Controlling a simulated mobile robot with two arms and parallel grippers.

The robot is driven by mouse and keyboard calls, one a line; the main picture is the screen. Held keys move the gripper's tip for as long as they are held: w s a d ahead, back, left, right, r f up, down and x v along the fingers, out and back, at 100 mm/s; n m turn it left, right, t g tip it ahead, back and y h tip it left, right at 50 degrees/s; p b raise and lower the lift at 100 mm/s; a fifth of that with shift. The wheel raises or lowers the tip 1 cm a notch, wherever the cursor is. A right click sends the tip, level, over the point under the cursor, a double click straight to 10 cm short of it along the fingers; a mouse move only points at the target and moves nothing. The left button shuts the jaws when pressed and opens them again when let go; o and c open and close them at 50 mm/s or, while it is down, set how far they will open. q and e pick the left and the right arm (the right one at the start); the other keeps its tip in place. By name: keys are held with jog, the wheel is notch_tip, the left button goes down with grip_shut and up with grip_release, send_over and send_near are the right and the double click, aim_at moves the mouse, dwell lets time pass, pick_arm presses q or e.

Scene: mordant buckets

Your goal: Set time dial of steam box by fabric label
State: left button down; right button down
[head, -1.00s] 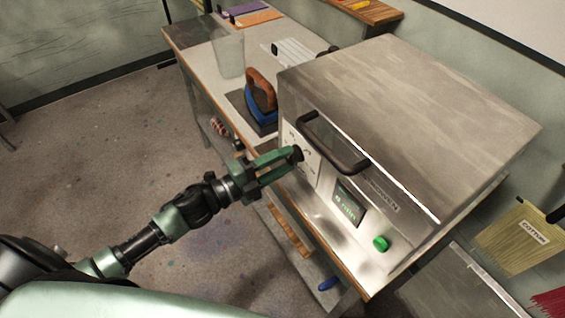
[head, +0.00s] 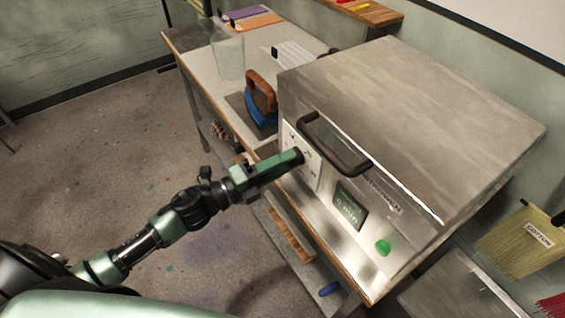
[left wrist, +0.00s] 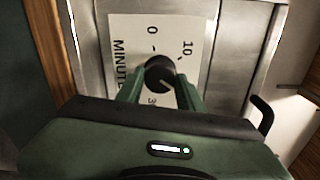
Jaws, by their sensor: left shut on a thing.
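The steam box (head: 410,110) is a metal box with a dark handle on the workbench. Its time dial (left wrist: 158,70) is a dark round knob on a white MINUTES scale plate (left wrist: 125,28), with 0 and 10 readable. My left gripper (head: 292,159) reaches the box front from the left. In the left wrist view its green fingers (left wrist: 162,88) are shut on the dial from both sides. The display (head: 349,211) seems to read 0 min; its upper line is too small to read. A yellowish fabric bundle (head: 512,246) at right bears a COTTON label (head: 538,234). My right gripper is not in view.
A blue iron with a wooden handle (head: 261,97) stands on the bench left of the box, near a clear container (head: 228,56). A green button (head: 383,247) is right of the display. Red fabric (head: 553,306) hangs at lower right. Open floor lies left.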

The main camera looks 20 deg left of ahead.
pick_arm(q)
jog(key=c, duration=0.9)
grip_release()
jog(key=shift+s, duration=0.1)
jog(key=shift+s+a+f, duration=0.15)
jog(key=shift+s+a, duration=0.05)
jog(key=b+v, duration=0.2)
jog(key=v, duration=0.5)
